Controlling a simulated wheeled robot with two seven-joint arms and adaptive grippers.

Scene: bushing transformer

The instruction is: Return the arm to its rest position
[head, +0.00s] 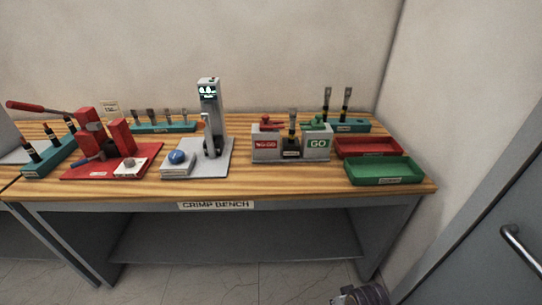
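Part of my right arm shows at the bottom edge, right of the middle, in front of the bench and low over the floor. Its end, perhaps my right gripper (348,294), is small, dark and cut off by the frame edge, so I cannot tell whether it is open or shut. No held thing is visible there. My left arm and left gripper are out of view. The wooden-topped crimp bench (270,192) stands ahead, apart from my arm.
On the bench are a red press (90,125), a grey test stand (210,115), a NO-GO/GO gauge block (265,145), teal racks (160,127), a red tray (370,147) and a green tray (385,171). A door (500,215) stands at right. The floor (220,282) in front is clear.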

